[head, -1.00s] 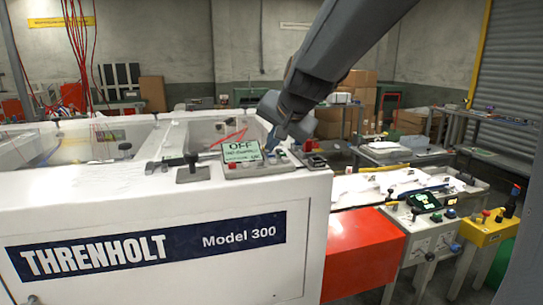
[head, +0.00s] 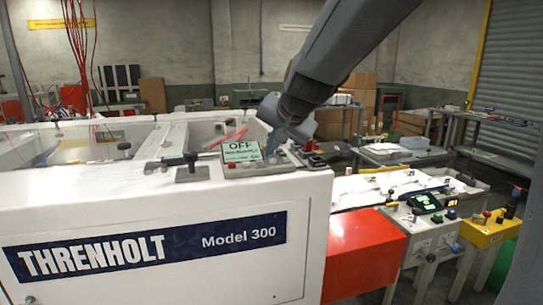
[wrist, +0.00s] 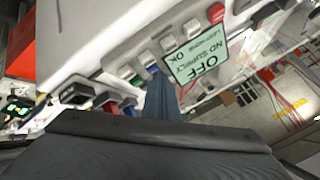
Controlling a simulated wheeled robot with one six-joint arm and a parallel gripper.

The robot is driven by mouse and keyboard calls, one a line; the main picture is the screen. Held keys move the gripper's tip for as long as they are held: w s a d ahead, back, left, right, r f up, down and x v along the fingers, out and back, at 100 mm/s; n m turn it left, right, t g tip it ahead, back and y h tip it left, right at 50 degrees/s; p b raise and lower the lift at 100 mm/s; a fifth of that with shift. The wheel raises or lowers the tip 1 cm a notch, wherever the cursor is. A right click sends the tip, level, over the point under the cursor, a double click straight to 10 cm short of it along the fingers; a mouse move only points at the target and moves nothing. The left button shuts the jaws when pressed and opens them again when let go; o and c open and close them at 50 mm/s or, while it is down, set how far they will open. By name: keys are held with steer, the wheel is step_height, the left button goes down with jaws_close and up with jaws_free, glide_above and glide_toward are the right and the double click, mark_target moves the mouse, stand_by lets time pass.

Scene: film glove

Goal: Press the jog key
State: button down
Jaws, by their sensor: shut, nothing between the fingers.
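The control panel (head: 262,166) sits on top of the white Threnholt machine. Its green-white display (head: 240,150) reads OFF; in the wrist view the display (wrist: 196,57) is upside down and also reads NO SUPPLY, with OK on a lower line. A row of small keys (wrist: 168,43) runs beside the display, with pale, green and blue-looking ones. I cannot read which is the jog key. My gripper (head: 271,149) points down at the panel just right of the display. In the wrist view its bluish fingers (wrist: 161,100) are shut and empty, close over the key row, hiding part of it. Contact cannot be told.
A black lever (head: 191,160) stands left of the display. A dark red-topped switch block (head: 316,160) is right of my gripper. The machine's open trough (head: 90,150) lies behind.

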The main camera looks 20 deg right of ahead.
steer(key=shift+r, duration=0.1)
steer(key=shift+r+p, duration=0.75)
steer(key=shift+p, duration=0.1)
step_height(320, 180, up, 5)
steer(key=p, duration=0.4)
steer(key=shift+d, duration=0.1)
stand_by(0.6)
